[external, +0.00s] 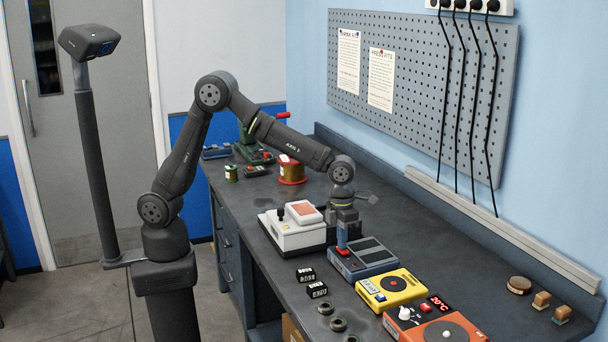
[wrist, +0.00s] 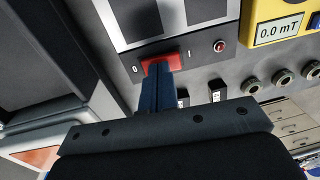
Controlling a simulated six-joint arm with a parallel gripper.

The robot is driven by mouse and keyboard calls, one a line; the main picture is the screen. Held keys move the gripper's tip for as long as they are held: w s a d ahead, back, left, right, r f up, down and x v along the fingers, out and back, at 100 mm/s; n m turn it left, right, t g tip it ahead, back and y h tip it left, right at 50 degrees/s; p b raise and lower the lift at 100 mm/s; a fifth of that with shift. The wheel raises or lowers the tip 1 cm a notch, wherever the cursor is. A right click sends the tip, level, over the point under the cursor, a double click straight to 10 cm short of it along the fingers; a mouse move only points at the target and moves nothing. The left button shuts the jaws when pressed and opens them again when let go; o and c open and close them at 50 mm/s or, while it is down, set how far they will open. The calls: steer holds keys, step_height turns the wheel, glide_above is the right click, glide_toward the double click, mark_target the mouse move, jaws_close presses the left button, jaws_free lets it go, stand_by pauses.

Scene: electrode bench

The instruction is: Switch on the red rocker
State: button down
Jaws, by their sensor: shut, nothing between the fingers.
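The red rocker (wrist: 174,61) sits on the front edge of a blue-grey two-plate device (external: 365,258). In the wrist view it has a "0" mark at its left and an "I" mark at its right. A small round red lamp (wrist: 219,46) is to the right of it. My gripper (external: 342,246) points down at the rocker, fingers shut and empty. In the wrist view the blue fingertips (wrist: 157,68) overlap the rocker's near middle part and hide some of it. I cannot tell whether they touch it, or which way the rocker is tilted.
A white device (external: 292,232) stands close on the left. A yellow meter (external: 404,290) reading 0.0 mT and an orange hot plate (external: 435,325) reading 20°C stand to the right. Black labelled blocks (external: 306,275) and several round knobs (external: 338,324) lie in front. The pegboard wall (external: 430,90) is behind.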

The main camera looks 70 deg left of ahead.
step_height(320, 180, up, 14)
steer(key=a, duration=0.2)
stand_by(0.4)
steer(key=shift+d, duration=0.1)
steer(key=shift+d+h, duration=0.3)
steer(key=shift+d, duration=0.3)
steer(key=shift+f, duration=0.1)
steer(key=f, duration=0.4)
steer(key=d+f, duration=0.1)
steer(key=f, duration=0.4)
steer(key=d+f, duration=0.1)
steer(key=f, duration=0.3)
steer(key=shift+f, duration=0.35)
